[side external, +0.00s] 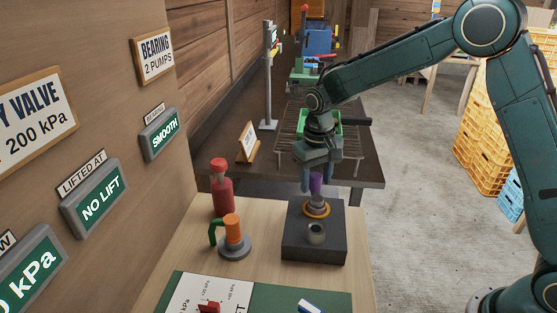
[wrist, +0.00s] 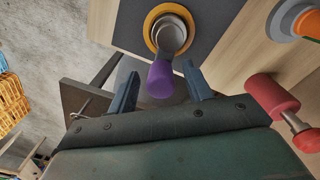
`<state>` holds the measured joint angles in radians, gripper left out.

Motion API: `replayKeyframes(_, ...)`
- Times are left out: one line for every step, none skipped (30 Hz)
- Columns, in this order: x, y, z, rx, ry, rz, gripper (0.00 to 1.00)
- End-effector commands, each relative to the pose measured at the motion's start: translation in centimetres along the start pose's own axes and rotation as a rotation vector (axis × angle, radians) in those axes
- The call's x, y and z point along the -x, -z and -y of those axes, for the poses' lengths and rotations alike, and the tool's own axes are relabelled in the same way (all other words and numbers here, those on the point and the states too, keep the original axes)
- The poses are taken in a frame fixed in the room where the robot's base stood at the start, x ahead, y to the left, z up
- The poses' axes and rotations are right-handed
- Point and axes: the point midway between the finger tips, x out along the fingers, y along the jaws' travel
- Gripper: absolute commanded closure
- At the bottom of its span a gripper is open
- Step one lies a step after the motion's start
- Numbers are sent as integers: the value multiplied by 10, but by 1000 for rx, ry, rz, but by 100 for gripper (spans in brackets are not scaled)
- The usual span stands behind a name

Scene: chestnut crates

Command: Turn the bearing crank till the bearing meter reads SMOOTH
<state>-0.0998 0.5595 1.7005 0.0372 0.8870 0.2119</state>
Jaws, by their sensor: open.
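The bearing crank has a purple handle (side external: 316,184) and a grey hub in an orange ring (side external: 317,209), on a dark block (side external: 297,245). My gripper (side external: 319,187) points down over it, open, with one finger on each side of the purple handle. In the wrist view, the purple handle (wrist: 160,79) sits between my two fingers (wrist: 160,88), with a visible gap at least on the right. The orange ring (wrist: 152,31) is just beyond. The bearing meter (side external: 161,135) on the wooden panel reads SMOOTH.
A red bottle-like object (side external: 221,190) and an orange valve with a green handle (side external: 233,230) stand left of the block. A small grey cup-like fitting (side external: 315,233) is on the block's front.

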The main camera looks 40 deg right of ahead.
Motion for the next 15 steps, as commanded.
replayKeyframes(0, 0, 0, 1, 0, 0, 50)
replayKeyframes(1, 0, 0, 1, 0, 0, 50)
replayKeyframes(2, 0, 0, 1, 0, 0, 50)
replayKeyframes(3, 0, 0, 1, 0, -1, 50)
replayKeyframes(4, 0, 0, 1, 1, -1, 50)
replayKeyframes(6, 0, 0, 1, 1, -2, 50)
replayKeyframes(8, 1, 0, 1, 1, -3, 50)
replayKeyframes(10, 1, 0, 1, 1, -3, 50)
replayKeyframes(14, 0, 0, 1, 1, -2, 50)
replayKeyframes(17, 0, 0, 1, 1, -2, 50)
replayKeyframes(20, 1, 0, 1, 1, -3, 50)
replayKeyframes(25, 1, 0, 1, 1, -4, 50)
replayKeyframes(30, 1, 0, 1, 1, -4, 50)
replayKeyframes(34, 1, 0, 1, 1, -5, 50)
replayKeyframes(40, 1, 0, 1, 1, -4, 50)
